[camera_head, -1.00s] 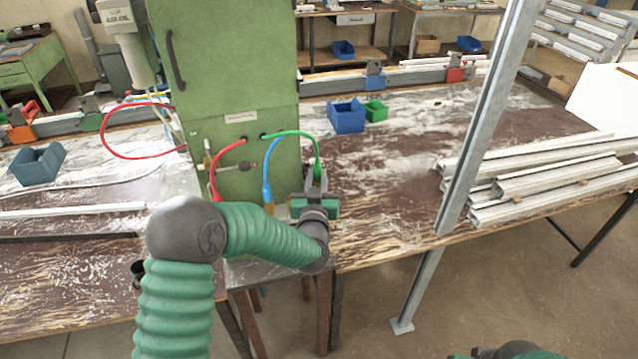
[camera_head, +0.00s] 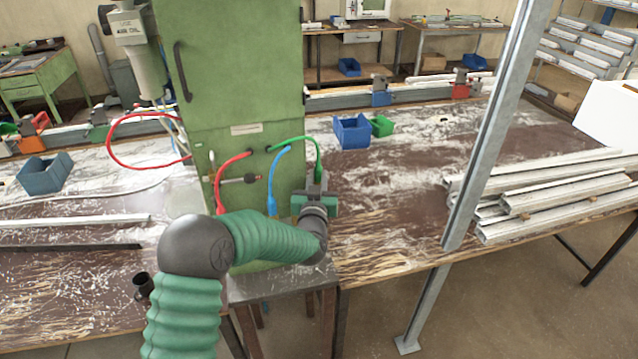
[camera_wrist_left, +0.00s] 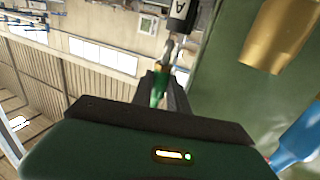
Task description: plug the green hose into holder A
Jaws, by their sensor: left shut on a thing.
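The green hose (camera_head: 302,139) comes out of the front of the green cabinet and arches down to my left gripper (camera_head: 317,184). In the left wrist view my left gripper (camera_wrist_left: 165,92) is shut on the green hose's end (camera_wrist_left: 158,86), with a metal tip pointing away from the fingers. Holder A (camera_wrist_left: 180,18), a dark piece with a white letter A, is right ahead of that tip. The tip is at or very near its mouth; I cannot tell if it is inside. In the head view holder A cannot be made out. My right gripper is out of view.
A red hose (camera_head: 221,185) and a blue hose (camera_head: 271,185) hang left of my gripper. The blue one (camera_wrist_left: 300,142) and a brass-coloured piece (camera_wrist_left: 279,35) show close by in the wrist view. A steel post (camera_head: 490,130) stands right; the bench between is mostly clear.

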